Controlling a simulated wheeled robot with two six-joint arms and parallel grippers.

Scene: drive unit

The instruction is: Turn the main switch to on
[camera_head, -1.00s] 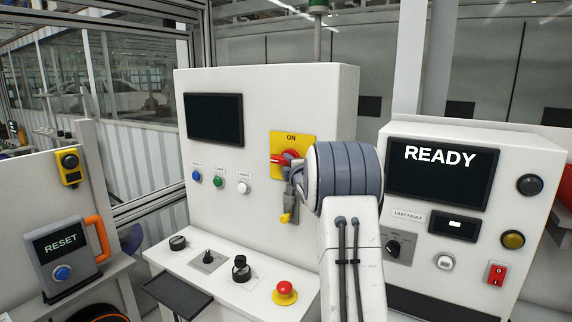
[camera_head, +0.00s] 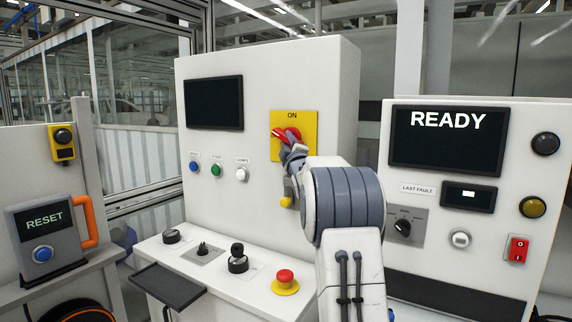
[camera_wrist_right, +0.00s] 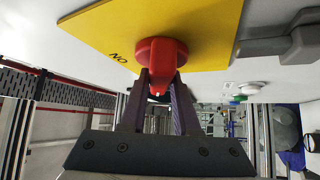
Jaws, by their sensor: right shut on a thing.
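The main switch is a red rotary handle (camera_head: 287,134) on a yellow plate (camera_head: 309,142) with "ON" printed at its top, on the front of the white cabinet. In the head view the handle looks slanted, its visible end toward the upper left. My right gripper (camera_head: 287,142) is at the handle. In the right wrist view, the two fingers of the right gripper (camera_wrist_right: 162,88) are closed on the grip of the red handle (camera_wrist_right: 162,52), in front of the yellow plate (camera_wrist_right: 90,38). My right arm hides the lower right of the plate. My left gripper is out of view.
A yellow-and-grey padlock-like part (camera_head: 286,201) hangs below the plate. Blue, green and white buttons (camera_head: 216,170) sit to the left. A red emergency stop (camera_head: 285,281) stands on the console ledge. A panel reading READY (camera_head: 447,138) stands at right, a RESET box (camera_head: 45,235) at left.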

